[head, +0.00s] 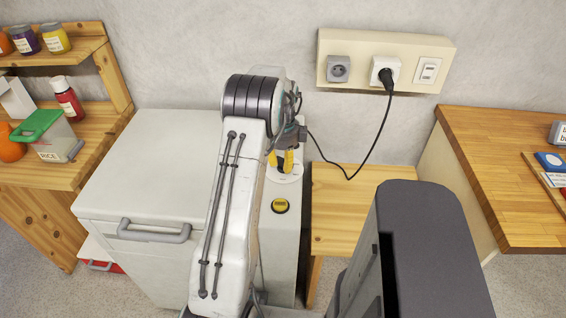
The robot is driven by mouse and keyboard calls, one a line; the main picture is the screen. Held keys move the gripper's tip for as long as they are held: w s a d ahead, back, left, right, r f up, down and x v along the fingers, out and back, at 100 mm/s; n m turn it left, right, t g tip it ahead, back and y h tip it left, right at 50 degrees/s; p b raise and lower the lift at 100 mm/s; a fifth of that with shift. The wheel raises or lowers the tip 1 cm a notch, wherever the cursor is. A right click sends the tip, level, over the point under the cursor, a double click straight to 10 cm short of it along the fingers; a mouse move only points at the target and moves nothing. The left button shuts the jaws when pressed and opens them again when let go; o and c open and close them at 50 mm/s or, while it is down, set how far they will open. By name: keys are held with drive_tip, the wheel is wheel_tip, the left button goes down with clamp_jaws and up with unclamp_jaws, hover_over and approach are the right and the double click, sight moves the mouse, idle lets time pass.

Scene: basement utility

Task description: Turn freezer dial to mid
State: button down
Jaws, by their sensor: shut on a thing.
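The white chest freezer (150,165) stands against the wall, lid down. Along its right side is a narrow top panel carrying a pale round dial plate (291,176) and, nearer me, a round yellow button with a black rim (280,205). My arm reaches across the freezer, and my gripper (284,161) is down at the dial plate, shut on the freezer dial. Yellow and black parts show there. The dial's knob and pointer are mostly hidden by my gripper and arm, so I cannot tell its setting.
A wall socket strip (445,50) holds a plugged-in black cord (372,145), which hangs down right of my gripper. A low wooden bench (345,190) is right of the freezer. Wooden shelves (100,140) with jars and a rice container (50,135) stand left; a wooden counter (490,150) stands right.

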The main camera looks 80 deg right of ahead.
sight(283, 162)
drive_tip(key=shift+f, duration=0.1)
idle(0.3)
drive_tip(key=c, duration=0.9)
unclamp_jaws()
drive_tip(key=shift+r, duration=0.2)
wheel_tip(283, 162, up, 12)
drive_tip(key=shift+f, duration=0.15)
idle(0.4)
